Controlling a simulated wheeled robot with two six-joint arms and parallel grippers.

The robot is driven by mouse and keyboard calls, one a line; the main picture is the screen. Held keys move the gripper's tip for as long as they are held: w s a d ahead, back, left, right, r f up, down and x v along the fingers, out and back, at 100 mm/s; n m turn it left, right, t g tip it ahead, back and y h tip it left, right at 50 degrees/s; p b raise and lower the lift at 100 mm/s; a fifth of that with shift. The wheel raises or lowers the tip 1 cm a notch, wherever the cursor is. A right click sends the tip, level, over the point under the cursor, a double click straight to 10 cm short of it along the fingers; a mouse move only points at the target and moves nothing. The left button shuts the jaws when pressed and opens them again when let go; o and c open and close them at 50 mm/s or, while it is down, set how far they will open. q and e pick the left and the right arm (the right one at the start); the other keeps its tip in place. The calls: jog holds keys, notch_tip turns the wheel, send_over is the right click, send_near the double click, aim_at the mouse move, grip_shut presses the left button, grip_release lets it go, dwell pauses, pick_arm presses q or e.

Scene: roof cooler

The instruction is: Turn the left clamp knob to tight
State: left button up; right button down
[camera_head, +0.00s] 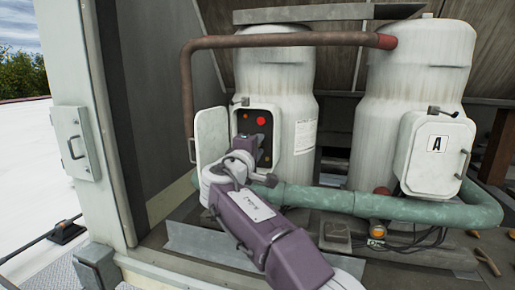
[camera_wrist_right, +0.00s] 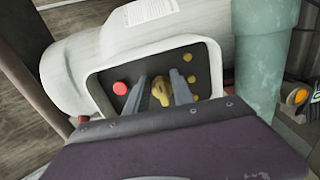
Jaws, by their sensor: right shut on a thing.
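My right gripper (camera_head: 258,148) reaches into the open box on the left white tank. In the right wrist view its two grey fingers (camera_wrist_right: 158,84) are on either side of a yellow knob (camera_wrist_right: 161,92) on a black panel (camera_wrist_right: 207,82), shut on it. The knob's pointer and any markings are too small to read. In the head view my wrist and gripper hide the knob. A red button (camera_wrist_right: 120,88) sits on the panel; it also shows in the head view (camera_head: 260,121). Several small yellow studs (camera_wrist_right: 187,57) are beside the knob. My left gripper is out of view.
The box's white door (camera_head: 211,136) stands open at left. A brown pipe (camera_head: 290,39) passes above. A grey post (camera_head: 85,110) stands at left.

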jog(key=shift+f, duration=0.15)
jog(key=c, duration=1.4)
grip_release()
jog(key=shift+o, duration=1.4)
jog(key=b+v, duration=0.2)
jog(key=v, duration=0.7)
jog(key=shift+b, duration=0.4)
